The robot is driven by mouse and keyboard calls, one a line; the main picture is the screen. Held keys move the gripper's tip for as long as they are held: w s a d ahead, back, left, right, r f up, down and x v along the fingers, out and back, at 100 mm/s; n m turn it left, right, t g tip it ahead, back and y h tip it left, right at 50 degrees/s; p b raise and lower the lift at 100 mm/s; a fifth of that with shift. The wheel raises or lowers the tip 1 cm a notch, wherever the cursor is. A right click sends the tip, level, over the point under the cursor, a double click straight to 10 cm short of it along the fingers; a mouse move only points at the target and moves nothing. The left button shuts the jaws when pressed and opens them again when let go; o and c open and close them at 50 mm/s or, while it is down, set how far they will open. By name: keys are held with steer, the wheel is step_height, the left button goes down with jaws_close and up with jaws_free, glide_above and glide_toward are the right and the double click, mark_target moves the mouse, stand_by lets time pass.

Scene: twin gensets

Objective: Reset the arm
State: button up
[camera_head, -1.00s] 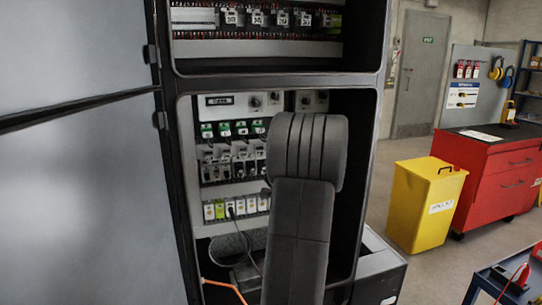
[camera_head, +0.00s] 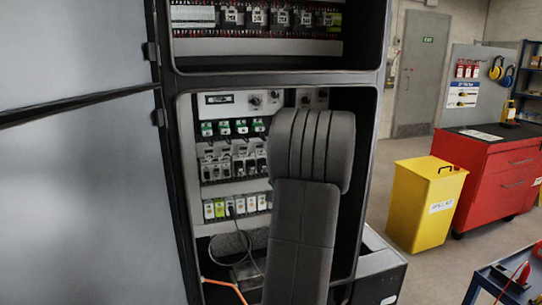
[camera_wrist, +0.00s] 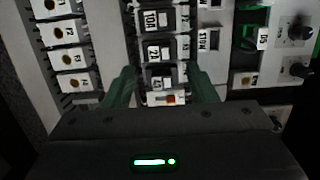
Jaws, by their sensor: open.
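My gripper shows in the wrist view (camera_wrist: 163,88), with two dark green fingers spread apart. Its fingers point at a row of labelled breaker-like modules (camera_wrist: 160,50), which lies between them in the picture. I cannot tell whether the fingers touch the modules. In the head view my dark grey arm reaches into the lower bay of the open cabinet (camera_head: 185,150) and hides the gripper and part of the module rows.
Rows of modules with green tops (camera_head: 224,128) and white and yellow ones (camera_head: 220,209) sit in the bay. An orange cable (camera_head: 225,284) hangs low. A yellow bin (camera_head: 425,205) and red tool cabinet (camera_head: 495,175) stand at right, with open floor around.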

steer(key=b+v, duration=0.1)
steer(key=v, duration=0.8)
steer(key=p+x, duration=0.5)
steer(key=x, duration=0.7)
steer(key=shift+a, duration=0.25)
steer(key=shift+p, duration=0.35)
